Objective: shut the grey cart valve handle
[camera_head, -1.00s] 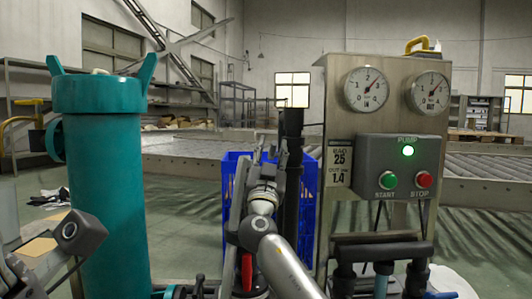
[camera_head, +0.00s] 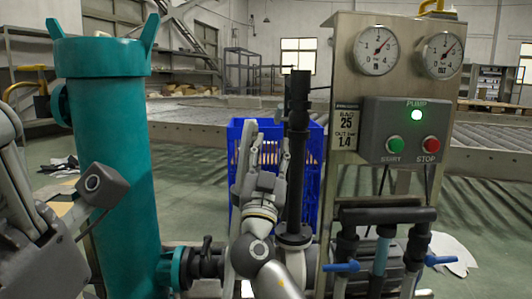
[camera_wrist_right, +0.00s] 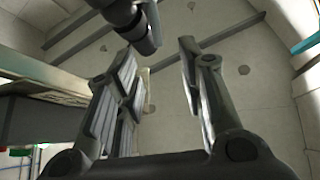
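No handle in view is clearly marked as the grey cart valve handle. The steel cart panel (camera_head: 346,60) has two blue valve handles, a left one (camera_head: 342,267) and a right one (camera_head: 441,260), on the pipes below it. A small dark handle (camera_head: 207,245) stands on the pipe beside the teal tank (camera_head: 112,150). My right gripper (camera_head: 264,140) points up, just left of the black upright pipe (camera_head: 298,140). In the right wrist view its fingers (camera_wrist_right: 160,75) are apart with nothing held. My left arm's grey end (camera_head: 65,235) is at the left; its fingertips cannot be made out.
A blue crate (camera_head: 308,165) stands behind the right gripper and the black pipe. A roller conveyor (camera_head: 490,140) runs behind. Green floor shows between tank and crate.

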